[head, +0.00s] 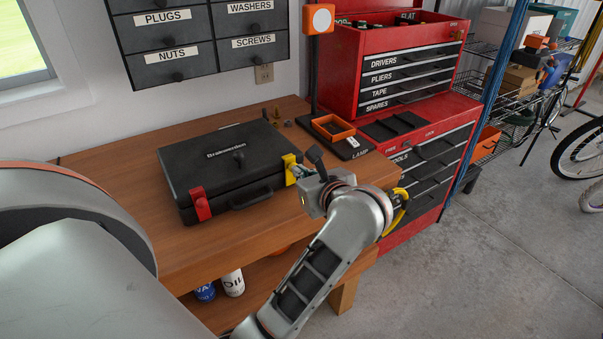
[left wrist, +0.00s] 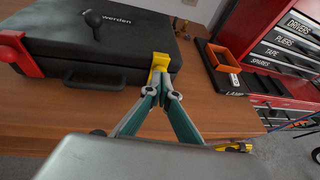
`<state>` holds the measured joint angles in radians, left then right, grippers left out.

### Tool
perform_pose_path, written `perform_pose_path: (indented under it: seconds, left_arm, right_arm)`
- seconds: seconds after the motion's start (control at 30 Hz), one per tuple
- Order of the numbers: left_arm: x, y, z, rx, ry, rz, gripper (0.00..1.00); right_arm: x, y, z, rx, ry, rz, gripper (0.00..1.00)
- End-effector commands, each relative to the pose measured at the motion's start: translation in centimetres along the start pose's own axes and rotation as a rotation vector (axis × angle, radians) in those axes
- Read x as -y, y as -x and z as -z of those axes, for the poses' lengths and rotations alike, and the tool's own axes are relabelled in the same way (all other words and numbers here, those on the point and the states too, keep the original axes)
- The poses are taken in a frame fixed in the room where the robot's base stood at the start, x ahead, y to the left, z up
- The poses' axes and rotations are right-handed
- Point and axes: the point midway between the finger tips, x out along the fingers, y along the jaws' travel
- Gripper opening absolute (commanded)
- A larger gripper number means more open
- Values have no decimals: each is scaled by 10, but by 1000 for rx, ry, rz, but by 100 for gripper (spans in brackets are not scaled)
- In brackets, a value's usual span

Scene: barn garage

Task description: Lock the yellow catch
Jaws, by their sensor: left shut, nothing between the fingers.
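A black hard case (head: 228,160) lies closed on the wooden bench, with a handle on its front side. The yellow catch (head: 290,169) is at the case's front right corner; it also shows in the left wrist view (left wrist: 160,61). My right gripper is not in view.
A lamp base (head: 345,146) with an orange tray (head: 333,127) stands behind my gripper. A red tool chest (head: 400,65) is at the bench's right end. A yellow item (head: 399,208) is by the bench's right edge. Bare bench lies left of the case.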

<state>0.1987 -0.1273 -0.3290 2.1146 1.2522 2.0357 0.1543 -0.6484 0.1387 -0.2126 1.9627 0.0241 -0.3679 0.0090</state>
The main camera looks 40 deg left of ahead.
Motion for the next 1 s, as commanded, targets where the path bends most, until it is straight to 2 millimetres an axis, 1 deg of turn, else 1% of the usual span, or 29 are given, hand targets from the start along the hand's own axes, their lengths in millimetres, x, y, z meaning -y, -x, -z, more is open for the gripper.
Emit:
perform_pose_path:
  seconds: [0.33,0.73,0.87,1.0]
  left_arm:
    - [1,6,-14,0,2,0,0]
    - [1,7,-14,0,1,0,0]
    - [2,16,-14,-1,2,2,0]
    - [2,35,-13,-4,2,2,0]
  right_arm:
    - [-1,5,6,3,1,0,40]
    - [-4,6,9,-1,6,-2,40]
    - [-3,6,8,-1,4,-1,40]
    - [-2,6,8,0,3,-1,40]
